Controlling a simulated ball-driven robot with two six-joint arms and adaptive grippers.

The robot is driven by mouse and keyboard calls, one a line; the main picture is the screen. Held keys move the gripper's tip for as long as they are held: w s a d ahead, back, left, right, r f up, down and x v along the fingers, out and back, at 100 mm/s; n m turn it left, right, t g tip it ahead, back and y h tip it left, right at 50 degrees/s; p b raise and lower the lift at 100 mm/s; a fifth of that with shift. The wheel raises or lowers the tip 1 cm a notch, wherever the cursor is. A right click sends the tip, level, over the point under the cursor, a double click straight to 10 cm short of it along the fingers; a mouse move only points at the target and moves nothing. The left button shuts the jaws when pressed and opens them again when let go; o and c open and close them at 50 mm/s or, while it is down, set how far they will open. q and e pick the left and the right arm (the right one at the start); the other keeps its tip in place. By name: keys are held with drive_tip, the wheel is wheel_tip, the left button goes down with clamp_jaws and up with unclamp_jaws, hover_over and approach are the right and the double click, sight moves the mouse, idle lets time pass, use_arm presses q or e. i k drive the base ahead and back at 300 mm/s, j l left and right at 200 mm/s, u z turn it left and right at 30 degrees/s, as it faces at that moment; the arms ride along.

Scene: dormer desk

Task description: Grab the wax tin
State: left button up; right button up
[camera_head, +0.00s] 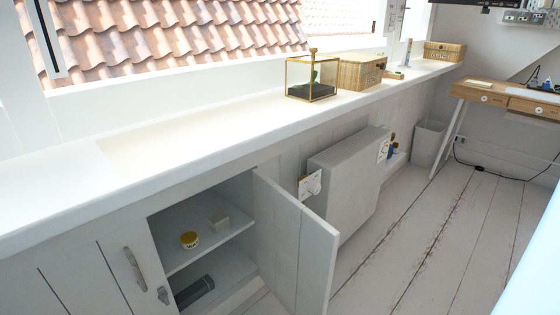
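A small round tin (189,240) with a yellow top and a pale, dark-lettered side sits on the shelf (205,250) inside the open low cupboard. The lettering is too small to read with certainty, but it looks like the wax tin. Neither of my grippers shows in the head view.
The cupboard door (300,245) is swung open to the right. A dark rolled item (195,291) lies on the cupboard floor. A long white ledge (160,170) runs above, bearing a glass terrarium (312,80) and wooden boxes (360,72). The plank floor (410,240) has free room.

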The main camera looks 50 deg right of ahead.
sight(189, 240)
drive_tip(key=l, duration=0.5)
drive_tip(key=k+l+u, duration=0.1)
drive_tip(key=l, duration=0.35)
drive_tip(key=k+l, duration=0.1)
drive_tip(key=l, duration=0.85)
drive_tip(key=k+l+u, duration=0.1)
drive_tip(key=l, duration=0.35)
drive_tip(key=k+l, duration=0.15)
drive_tip(key=l, duration=0.35)
drive_tip(key=k+l+u, duration=0.1)
drive_tip(key=l, duration=0.35)
drive_tip(key=i+j+z, duration=0.2)
drive_tip(key=j, duration=0.15)
drive_tip(key=i+j+z, duration=0.15)
drive_tip(key=j, duration=0.15)
drive_tip(key=j+z, duration=0.2)
drive_tip(key=j, duration=0.2)
drive_tip(key=i, duration=0.05)
